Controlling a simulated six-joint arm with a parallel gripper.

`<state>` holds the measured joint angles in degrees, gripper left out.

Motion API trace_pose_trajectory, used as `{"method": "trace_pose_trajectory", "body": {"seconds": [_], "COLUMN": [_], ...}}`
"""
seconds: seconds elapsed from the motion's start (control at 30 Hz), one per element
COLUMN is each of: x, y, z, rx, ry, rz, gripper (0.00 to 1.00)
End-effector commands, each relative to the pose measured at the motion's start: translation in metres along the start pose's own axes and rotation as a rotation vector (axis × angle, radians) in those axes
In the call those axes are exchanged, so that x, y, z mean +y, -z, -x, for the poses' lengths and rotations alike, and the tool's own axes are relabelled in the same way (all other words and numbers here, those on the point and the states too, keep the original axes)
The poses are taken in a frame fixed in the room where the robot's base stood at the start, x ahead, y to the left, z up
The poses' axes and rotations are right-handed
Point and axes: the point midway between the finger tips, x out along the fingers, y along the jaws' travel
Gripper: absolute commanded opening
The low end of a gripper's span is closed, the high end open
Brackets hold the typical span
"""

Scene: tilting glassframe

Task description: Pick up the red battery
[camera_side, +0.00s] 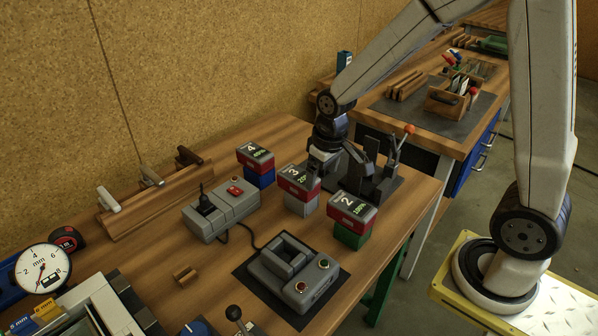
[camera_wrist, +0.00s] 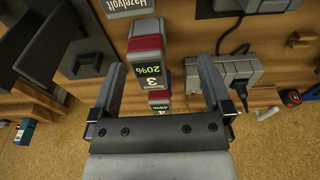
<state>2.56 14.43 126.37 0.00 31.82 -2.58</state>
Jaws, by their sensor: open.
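No battery is red all over; three blocks have red upper parts. They are number 4 on a blue base (camera_side: 256,161), number 3 on a grey base (camera_side: 298,187) and number 2 on a green base (camera_side: 352,214). My gripper (camera_side: 321,165) is open, just beyond block 3 in the side view. In the wrist view, block 3 (camera_wrist: 148,61) shows in the gap between my open fingers (camera_wrist: 161,75), with its 20% label visible. Block 4 (camera_wrist: 159,104) is partly hidden beyond it. I cannot tell whether the fingers are level with block 3; no contact shows.
A black fixture with an orange-knobbed lever (camera_side: 408,130) stands close right of my gripper. A grey unit with a plug (camera_side: 222,210) lies left of the blocks. A grey cradle (camera_side: 293,270) sits on a dark mat in front. Bare bench lies between them.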

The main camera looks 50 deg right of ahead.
Motion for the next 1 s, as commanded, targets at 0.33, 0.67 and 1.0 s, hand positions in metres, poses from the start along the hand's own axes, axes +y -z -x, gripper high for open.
{"method": "trace_pose_trajectory", "body": {"seconds": [0.33,0.67,1.0], "x": [0.021,0.030,0.030], "y": [0.069,0.090,0.087], "z": [-0.021,-0.029,-0.043], "rx": [-0.096,-0.129,-0.132], "ry": [0.003,0.006,0.006], "rz": [-0.001,0.000,0.000], "gripper": [1.00,1.00,1.00]}}
